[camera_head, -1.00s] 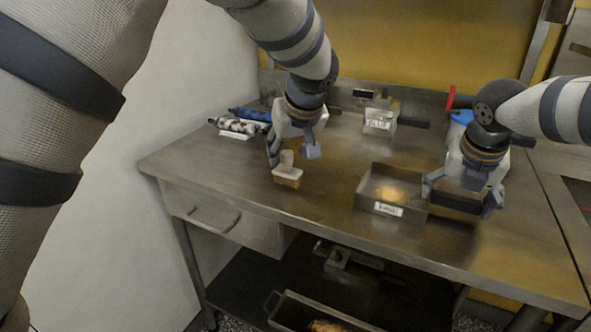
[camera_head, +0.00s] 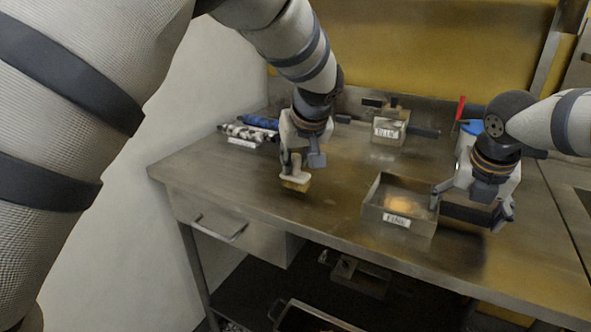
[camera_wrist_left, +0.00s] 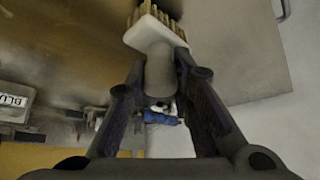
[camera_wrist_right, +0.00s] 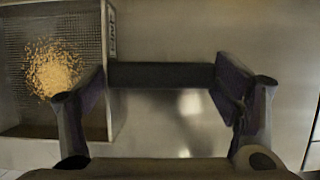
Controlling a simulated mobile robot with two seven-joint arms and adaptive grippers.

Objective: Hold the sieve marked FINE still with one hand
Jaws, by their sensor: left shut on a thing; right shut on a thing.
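The sieve marked FINE (camera_head: 423,222) is a metal box with a mesh floor, a white label and a dark handle (camera_wrist_right: 160,75). It sits on the steel table and holds a tan crumbly heap (camera_wrist_right: 52,70). My right gripper (camera_head: 468,208) is shut on the handle, its left finger close to the sieve wall. My left gripper (camera_head: 302,160) is shut on the grey grip of a brush (camera_head: 294,178), which has a white block and tan bristles pointing down. Whether the bristles touch the table is unclear. The brush also shows in the left wrist view (camera_wrist_left: 155,35).
A second sieve marked BLUE or similar (camera_head: 388,130) stands at the back. A drawer (camera_head: 230,225) and a lower shelf with containers are under the tabletop. The table between brush and sieve is clear.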

